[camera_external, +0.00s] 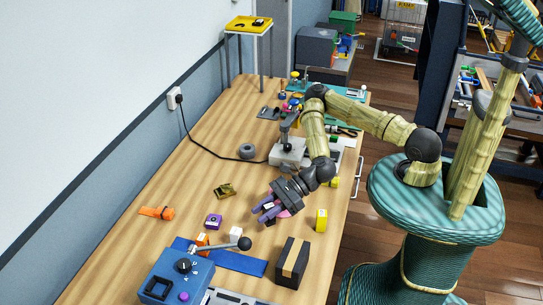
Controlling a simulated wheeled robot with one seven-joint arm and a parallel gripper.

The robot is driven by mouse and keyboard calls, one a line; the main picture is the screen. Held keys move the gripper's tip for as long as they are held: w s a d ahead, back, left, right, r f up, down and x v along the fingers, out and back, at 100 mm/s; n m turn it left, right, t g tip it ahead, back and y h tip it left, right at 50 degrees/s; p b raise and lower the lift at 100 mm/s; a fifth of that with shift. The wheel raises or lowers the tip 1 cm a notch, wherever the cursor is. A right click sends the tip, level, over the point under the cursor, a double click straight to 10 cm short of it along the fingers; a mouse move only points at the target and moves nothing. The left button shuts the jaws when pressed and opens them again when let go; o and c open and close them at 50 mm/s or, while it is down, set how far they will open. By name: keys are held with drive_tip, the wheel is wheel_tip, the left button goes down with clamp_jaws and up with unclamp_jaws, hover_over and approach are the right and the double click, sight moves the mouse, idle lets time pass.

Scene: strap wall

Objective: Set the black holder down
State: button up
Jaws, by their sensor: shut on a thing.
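My gripper (267,212) has purple fingers and reaches down over the middle of the wooden workbench (150,255). It is shut on a small dark thing, the black holder (269,206), which is mostly hidden between the fingers. I cannot tell whether the holder touches the bench top. A round pink thing (285,213) shows just beside and under the gripper.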

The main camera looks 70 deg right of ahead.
drive_tip(key=shift+f, duration=1.1)
drive_tip(key=shift+f, duration=1.85)
drive_tip(key=shift+f, duration=0.15)
drive_tip(key=o, duration=1)
drive_tip(key=shift+o, duration=0.2)
drive_tip(key=shift+s+r, duration=0.1)
drive_tip(key=shift+r, duration=0.1)
